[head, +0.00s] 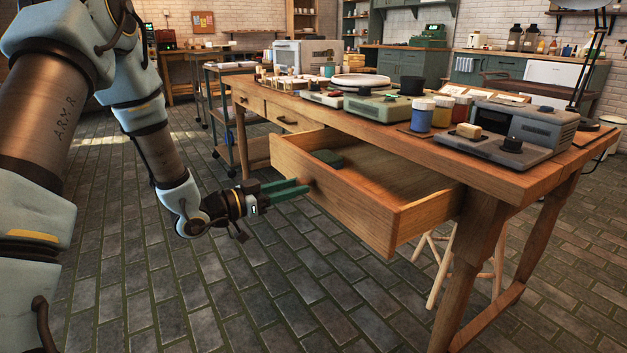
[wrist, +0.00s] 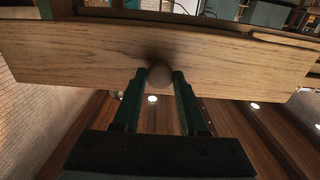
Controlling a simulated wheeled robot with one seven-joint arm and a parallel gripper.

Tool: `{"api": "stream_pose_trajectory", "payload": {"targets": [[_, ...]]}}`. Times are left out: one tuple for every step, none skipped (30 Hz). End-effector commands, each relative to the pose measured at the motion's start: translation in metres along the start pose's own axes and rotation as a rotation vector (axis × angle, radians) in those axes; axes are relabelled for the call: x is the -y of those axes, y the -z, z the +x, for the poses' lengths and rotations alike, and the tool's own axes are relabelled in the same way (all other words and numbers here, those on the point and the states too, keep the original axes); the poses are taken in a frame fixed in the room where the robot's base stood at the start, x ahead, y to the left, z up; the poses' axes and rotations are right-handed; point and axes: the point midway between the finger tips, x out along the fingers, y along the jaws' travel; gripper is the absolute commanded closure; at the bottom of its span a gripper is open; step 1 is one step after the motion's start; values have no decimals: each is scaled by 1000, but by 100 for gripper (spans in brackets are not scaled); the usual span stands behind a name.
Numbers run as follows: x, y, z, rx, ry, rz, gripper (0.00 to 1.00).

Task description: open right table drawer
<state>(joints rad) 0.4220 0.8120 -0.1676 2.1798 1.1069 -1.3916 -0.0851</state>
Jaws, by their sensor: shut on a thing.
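The right table drawer (head: 345,205) is pulled well out of the wooden table (head: 500,180) in the head view. A dark green object (head: 328,158) lies inside it near its left end; the rest of the visible drawer floor looks bare. My gripper (head: 305,185) is at the drawer's front face, its green fingers around the knob. In the wrist view my gripper (wrist: 158,78) is shut on the round knob (wrist: 160,77) in the middle of the drawer front (wrist: 220,55).
A second drawer (head: 290,120) to the left looks closed. Paint jars (head: 443,112), plates (head: 360,81) and grey devices (head: 515,130) stand on the tabletop. A wooden stool (head: 440,265) is under the table. The tiled floor before the drawer is clear.

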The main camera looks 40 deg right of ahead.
Motion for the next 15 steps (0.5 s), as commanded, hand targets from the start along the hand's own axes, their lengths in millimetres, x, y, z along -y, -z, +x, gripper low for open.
{"api": "stream_pose_trajectory", "payload": {"targets": [[0,0,-7,1,1,-1,100],[0,0,-10,2,1,-1,100],[0,0,-14,1,2,-1,100],[0,0,-16,1,2,-1,100],[0,0,-18,1,1,0,100],[0,0,-21,0,0,0,100],[0,0,-22,0,-1,0,100],[0,0,-23,0,-1,0,100],[0,0,-24,0,-1,0,100],[0,0,-25,0,-1,0,100],[0,0,-25,0,-1,0,100],[0,0,-26,0,-1,0,100],[0,0,-26,0,-1,0,100],[0,0,-26,0,-1,0,100],[0,0,-26,0,-1,0,100]]}}
